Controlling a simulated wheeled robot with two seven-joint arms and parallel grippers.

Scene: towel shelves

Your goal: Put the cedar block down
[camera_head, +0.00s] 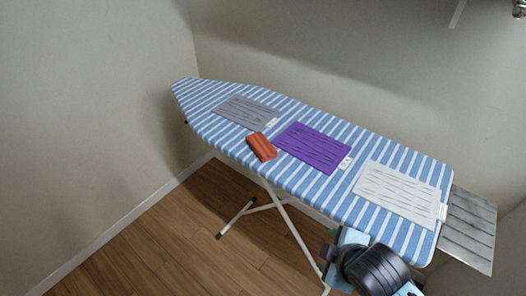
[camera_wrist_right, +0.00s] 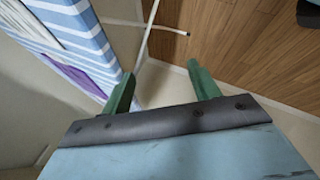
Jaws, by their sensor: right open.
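The cedar block (camera_head: 262,147), a reddish-brown wooden piece, lies on the striped ironing board (camera_head: 222,138) near its front edge. It sits between the grey towel (camera_head: 245,112) and the purple towel (camera_head: 313,148), close to the purple towel's left corner. My right gripper (camera_head: 328,255) is low in front of the board's right part, apart from the block. In the right wrist view its green fingers (camera_wrist_right: 160,76) are spread with nothing between them, beside the board's edge. My left gripper is not in view.
A white towel (camera_head: 397,193) lies on the board's right part. A grey metal plate (camera_head: 468,229) sticks out at the board's right end. White legs (camera_head: 289,230) stand below the board on the wooden floor (camera_head: 160,245). Walls (camera_head: 90,110) stand behind and to the left.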

